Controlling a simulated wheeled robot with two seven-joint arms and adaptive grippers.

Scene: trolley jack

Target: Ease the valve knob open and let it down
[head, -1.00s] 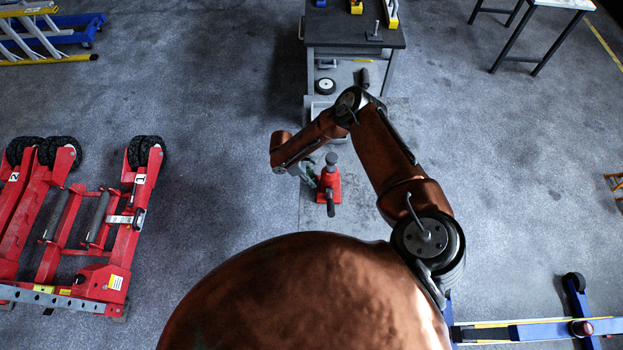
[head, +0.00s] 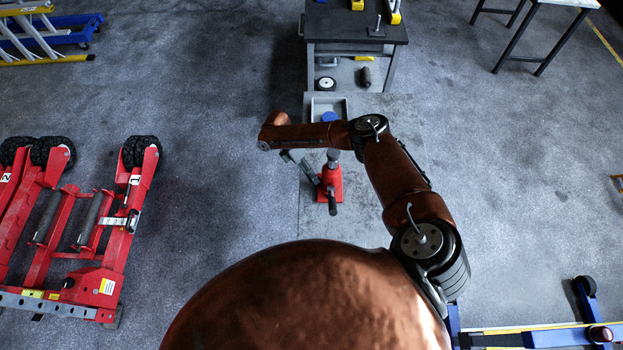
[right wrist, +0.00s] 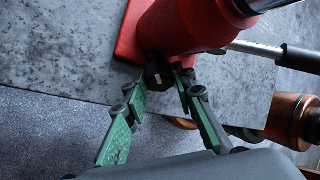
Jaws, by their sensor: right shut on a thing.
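A red bottle jack (head: 330,186) stands upright on a grey plate (head: 312,220) on the floor, with a dark ram top (head: 332,156) and a black-gripped handle (head: 332,205) pointing toward me. My right gripper (head: 316,180) reaches it from the left. In the right wrist view the green-padded fingers (right wrist: 160,92) are shut on a small black valve knob (right wrist: 158,75) low on the red jack body (right wrist: 185,28). The knob is partly hidden by the fingertips. The silver handle rod (right wrist: 255,48) passes to the right there. My left gripper is not in view.
A grey workbench (head: 355,28) with tools stands behind the jack, and a small tray (head: 344,107) lies before it. A red wheeled frame (head: 95,225) stands at left. Blue equipment (head: 540,333) is at lower right. The floor on both sides of the plate is clear.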

